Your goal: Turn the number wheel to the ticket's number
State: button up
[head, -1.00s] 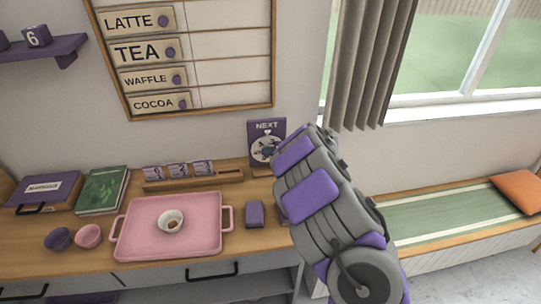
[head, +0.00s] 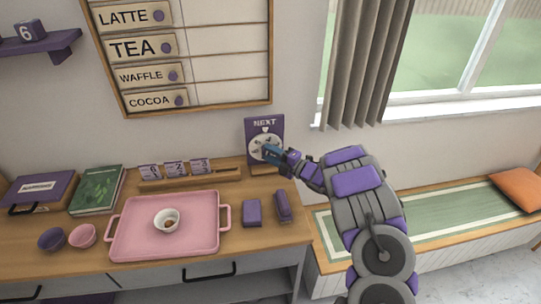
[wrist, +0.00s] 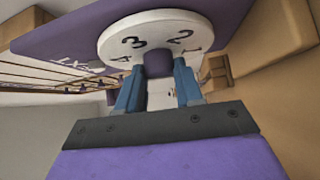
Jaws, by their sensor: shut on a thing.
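The number wheel is a white disc (head: 262,146) on a purple upright board (head: 277,128) marked NEXT, at the back right of the counter. In the wrist view the disc (wrist: 117,51) shows the numbers 3 and 2 plainly, with others partly cut off. My gripper (head: 272,154) is at the wheel's front. In the wrist view its two blue fingers (wrist: 158,82) are closed on the purple knob (wrist: 157,62) at the disc's middle.
A pink tray (head: 130,240) with a small white bowl (head: 166,219) lies on the counter. A purple block (head: 252,211) and a purple stapler-like thing (head: 283,206) lie right of it. A bench (head: 430,218) stands at the right.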

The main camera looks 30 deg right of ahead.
jog(key=shift+f+m+t, duration=0.25)
jog(key=shift+m+t, duration=0.45)
jog(key=shift+m, duration=0.15)
jog(key=shift+f+m+t, duration=0.25)
jog(key=shift+m+t, duration=0.45)
jog(key=shift+m, duration=0.15)
jog(key=o, duration=0.8)
jog(key=shift+c, duration=0.2)
jog(key=shift+o, duration=1.4)
jog(key=shift+r, duration=0.1)
jog(key=f+p+v, duration=0.1)
jog(key=v, duration=1.6)
jog(key=shift+d, duration=0.25)
